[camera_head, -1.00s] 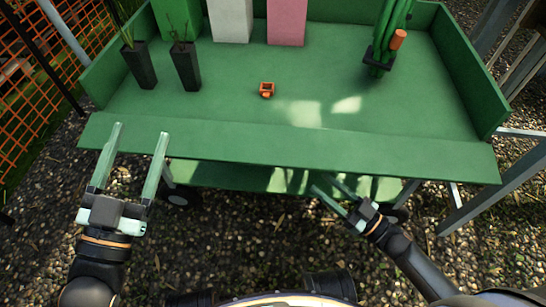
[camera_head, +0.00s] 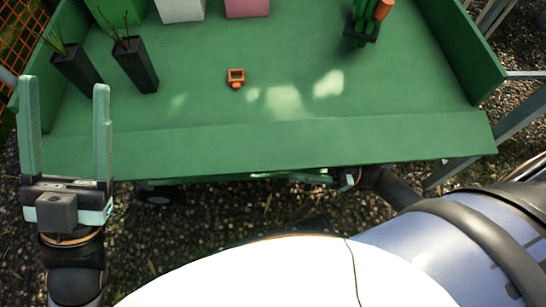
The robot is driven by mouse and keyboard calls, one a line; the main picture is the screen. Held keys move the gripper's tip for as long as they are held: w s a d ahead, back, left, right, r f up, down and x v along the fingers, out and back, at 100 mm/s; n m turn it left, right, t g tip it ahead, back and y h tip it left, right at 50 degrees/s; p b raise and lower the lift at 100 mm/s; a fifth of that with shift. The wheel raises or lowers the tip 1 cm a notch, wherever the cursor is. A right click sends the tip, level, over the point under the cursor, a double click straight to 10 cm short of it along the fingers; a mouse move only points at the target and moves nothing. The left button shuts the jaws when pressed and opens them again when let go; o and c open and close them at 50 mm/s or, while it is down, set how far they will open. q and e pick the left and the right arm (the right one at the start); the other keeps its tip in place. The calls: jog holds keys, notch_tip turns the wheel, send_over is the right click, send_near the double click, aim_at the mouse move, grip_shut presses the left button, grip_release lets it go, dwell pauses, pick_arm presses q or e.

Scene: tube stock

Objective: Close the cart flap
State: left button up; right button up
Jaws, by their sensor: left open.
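The green cart (camera_head: 200,105) fills the upper part of the view. Its flap (camera_head: 300,145) is the long front strip, folded down and lying almost level with the cart bed. My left gripper (camera_head: 65,90) is open and empty, fingers pointing up the picture, at the flap's left end. Whether it touches the flap I cannot tell. My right gripper (camera_head: 338,179) is low at the flap's front edge, right of the middle. The flap hides much of it, and its jaws are unclear.
On the bed stand two dark pots with plants (camera_head: 135,65), (camera_head: 76,68), green, white (camera_head: 180,10) and pink (camera_head: 246,8) boxes, a cactus (camera_head: 362,25) and a small orange item (camera_head: 236,77). Side walls rise left and right (camera_head: 462,50). Gravel lies below.

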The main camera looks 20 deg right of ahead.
aim_at(274, 164)
jog(key=x, duration=0.6)
jog(key=shift+w+a+r, duration=0.1)
jog(key=shift+a+r, duration=0.05)
jog(key=shift+a, duration=0.05)
grip_shut()
dwell(1.2)
